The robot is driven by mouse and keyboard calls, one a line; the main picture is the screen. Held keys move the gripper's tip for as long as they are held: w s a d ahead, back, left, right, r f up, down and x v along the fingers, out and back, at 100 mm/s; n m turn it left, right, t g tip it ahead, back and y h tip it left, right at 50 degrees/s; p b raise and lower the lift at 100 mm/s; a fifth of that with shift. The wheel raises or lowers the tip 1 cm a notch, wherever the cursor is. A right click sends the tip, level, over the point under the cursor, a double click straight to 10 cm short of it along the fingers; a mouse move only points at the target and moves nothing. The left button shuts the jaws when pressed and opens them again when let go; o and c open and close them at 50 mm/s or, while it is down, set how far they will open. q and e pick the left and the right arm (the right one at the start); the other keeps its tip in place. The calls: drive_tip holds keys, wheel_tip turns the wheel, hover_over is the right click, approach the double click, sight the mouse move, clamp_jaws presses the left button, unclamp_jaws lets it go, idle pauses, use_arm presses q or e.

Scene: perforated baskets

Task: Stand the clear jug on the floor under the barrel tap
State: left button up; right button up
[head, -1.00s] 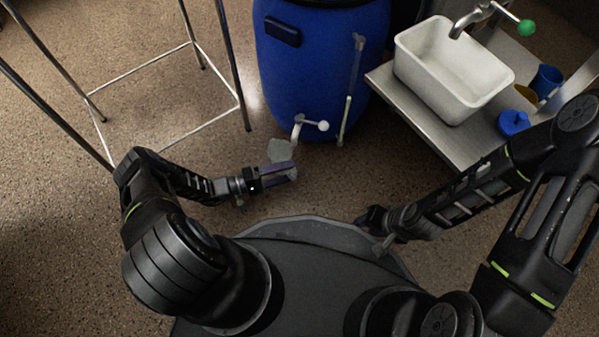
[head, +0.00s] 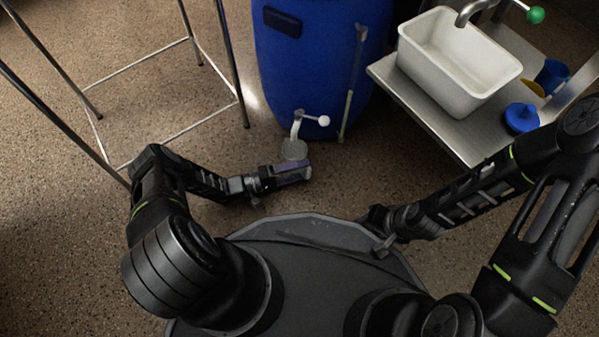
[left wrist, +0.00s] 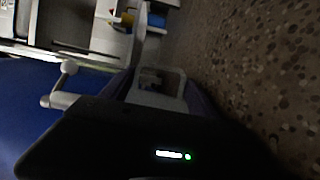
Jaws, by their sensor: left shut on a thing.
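The blue barrel (head: 310,70) stands at the top centre of the head view. Its pale tap (head: 297,122) has a white ball-ended lever and also shows in the left wrist view (left wrist: 62,90). The clear jug (head: 294,150) is just below the tap spout in the head view. It is faint, and I cannot tell whether its base touches the floor. My left gripper (head: 296,172) is shut on the jug from the near side. In the left wrist view, dark fingers flank a pale, see-through part (left wrist: 160,82). My right gripper (head: 378,220) is low at the right, its jaws unclear.
A metal counter (head: 420,105) at the right holds a white basin (head: 450,85), a blue lid-like item (head: 521,118) and a blue cup (head: 552,75). A metal-legged stand (head: 240,85) is at the left. Bare speckled floor lies in front of the barrel.

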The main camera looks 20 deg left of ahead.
idle(0.3)
use_arm(q)
drive_tip(key=o, duration=1.6)
drive_tip(key=shift+f, duration=0.15)
drive_tip(key=shift+r, duration=0.2)
drive_tip(key=shift+s+a, duration=0.15)
drive_tip(key=shift+a, duration=0.2)
drive_tip(key=p+v, duration=0.1)
drive_tip(key=v, duration=1)
drive_tip(key=shift+s+a, duration=0.1)
drive_tip(key=shift+a, duration=0.05)
